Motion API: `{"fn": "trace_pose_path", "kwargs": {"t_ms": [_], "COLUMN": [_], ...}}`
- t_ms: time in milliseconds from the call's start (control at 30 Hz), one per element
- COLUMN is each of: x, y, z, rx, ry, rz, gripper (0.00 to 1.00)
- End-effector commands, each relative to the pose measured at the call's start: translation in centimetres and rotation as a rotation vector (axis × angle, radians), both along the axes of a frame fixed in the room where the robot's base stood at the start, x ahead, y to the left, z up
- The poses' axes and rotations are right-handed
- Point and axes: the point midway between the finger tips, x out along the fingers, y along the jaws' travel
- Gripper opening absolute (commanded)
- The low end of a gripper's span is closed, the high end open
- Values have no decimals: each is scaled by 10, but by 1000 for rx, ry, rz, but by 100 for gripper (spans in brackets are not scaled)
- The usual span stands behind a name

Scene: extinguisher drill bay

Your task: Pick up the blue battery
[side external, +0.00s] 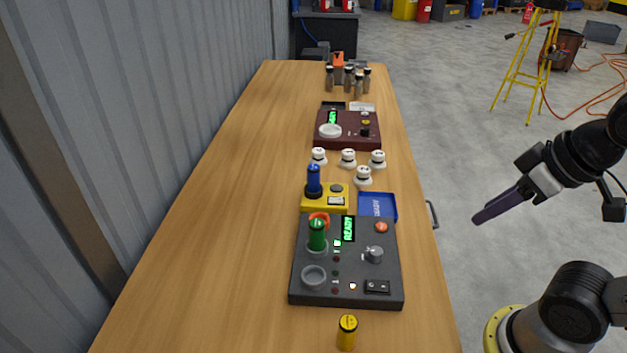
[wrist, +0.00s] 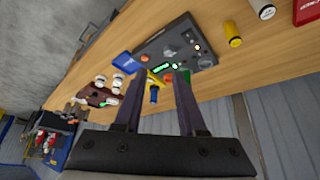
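The blue battery (side external: 313,181) stands upright in a yellow holder (side external: 325,202) on the wooden table, behind the dark grey panel. In the wrist view the blue battery (wrist: 154,96) shows small and distant between my two fingers. My gripper (side external: 477,219) is beside the table's right edge, over the floor and well apart from the battery. The wrist view shows the fingers of my gripper (wrist: 160,80) spread apart with nothing held between them.
The dark grey panel (side external: 325,262) holds a green battery (side external: 317,235). A blue tray (side external: 377,205) and several white knobs (side external: 347,158) are near the holder. A yellow cylinder (side external: 347,332) stands in front. A maroon panel (side external: 348,128) is farther back. The table's left side is clear.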

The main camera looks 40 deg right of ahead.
Motion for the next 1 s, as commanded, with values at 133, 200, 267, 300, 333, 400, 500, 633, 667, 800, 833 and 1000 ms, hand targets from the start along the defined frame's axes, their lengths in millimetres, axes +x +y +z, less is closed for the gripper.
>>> {"fn": "trace_pose_path", "kwargs": {"t_ms": [133,200,267,300,333,400,500,633,667,800,833,1000], "x": [0,0,0,0,0,0,0,-4,-5,7,12,47], "y": [0,0,0,0,0,0,0,0,0,-2,-3,-6], "z": [0,0,0,0,0,0,0,-2,0,36,45,92], "rx": [0,0,0,0,0,0,7,47,60,144,162,246], "ry": [0,0,0,0,0,0,0,22,25,-8,-9,-4], "rz": [0,0,0,0,0,0,-12,-92,-121,-289,-327,-521], "gripper": [68,77,77,77,77,77,77,77,77,77,77,77]}}
